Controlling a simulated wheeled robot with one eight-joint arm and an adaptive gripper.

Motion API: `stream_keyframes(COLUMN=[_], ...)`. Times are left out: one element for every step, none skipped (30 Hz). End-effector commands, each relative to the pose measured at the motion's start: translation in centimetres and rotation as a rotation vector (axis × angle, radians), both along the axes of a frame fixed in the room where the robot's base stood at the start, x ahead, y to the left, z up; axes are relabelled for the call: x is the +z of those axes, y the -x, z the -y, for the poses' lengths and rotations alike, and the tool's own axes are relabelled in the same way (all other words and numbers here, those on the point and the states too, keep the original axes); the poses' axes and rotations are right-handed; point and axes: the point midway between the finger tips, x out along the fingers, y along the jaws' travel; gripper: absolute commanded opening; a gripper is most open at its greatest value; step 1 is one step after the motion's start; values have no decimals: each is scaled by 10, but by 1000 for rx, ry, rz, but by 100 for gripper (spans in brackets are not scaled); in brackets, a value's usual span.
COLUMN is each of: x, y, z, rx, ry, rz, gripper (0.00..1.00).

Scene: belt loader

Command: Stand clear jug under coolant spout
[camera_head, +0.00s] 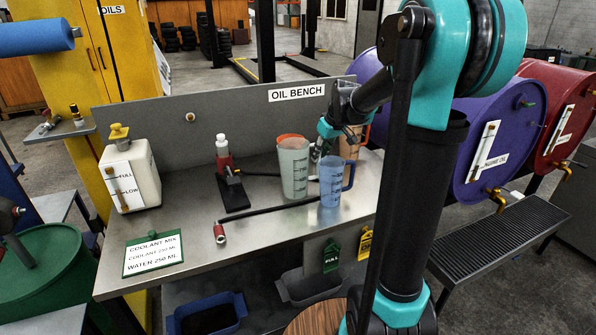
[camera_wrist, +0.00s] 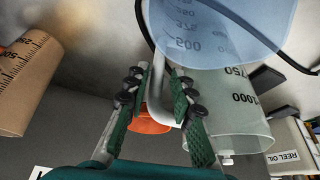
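The clear jug (camera_head: 293,172), pale and translucent with measure marks, stands on the bench; it also shows in the wrist view (camera_wrist: 228,115). A blue jug (camera_head: 331,183) stands just right of it and fills the top of the wrist view (camera_wrist: 225,25). A tan jug (camera_head: 352,143) stands behind, at left in the wrist view (camera_wrist: 30,80). My gripper (camera_head: 330,130) is low among the jugs. In the wrist view its fingers (camera_wrist: 158,78) are apart, with a pale curved handle, apparently the clear jug's, between them; no firm contact shows. I cannot tell which spout is coolant.
An orange object (camera_wrist: 150,120) shows behind the fingers. A red pump-like tool (camera_head: 228,180), a dark bar (camera_head: 270,209), a white canister (camera_head: 130,177) and a coolant mix card (camera_head: 153,254) are on the bench. A green drum (camera_head: 40,275) is left; purple (camera_head: 500,130) and red (camera_head: 560,110) drums are right.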

Motion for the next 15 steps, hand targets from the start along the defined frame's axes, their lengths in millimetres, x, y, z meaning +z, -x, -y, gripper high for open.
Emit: stream_keyframes(x=[-3, -4, -5, -7, -8, -12, -15, -19, -24, -27, -31, -36, -40, -43, -46], y=[-1, -1, -2, -3, -4, -6, -8, -10, -12, -14, -16, -18, -19, -21, -22], z=[-1, -1, -1, -2, -2, -3, -3, -4, -5, -5, -6, -7, -8, -8, -9], rx=[0, 0, 0, 0, 0, 0, 0, 0, 0, 0, 0, 0, 0, 0, -1], ry=[0, 0, 0, 0, 0, 0, 0, 0, 0, 0, 0, 0, 0, 0, 0], rz=[0, 0, 0, 0, 0, 0, 0, 0, 0, 0, 0, 0, 0, 0, 0], gripper=[24, 24, 24, 24, 24, 24, 24, 24, 24, 24, 24, 24, 24, 24, 24])
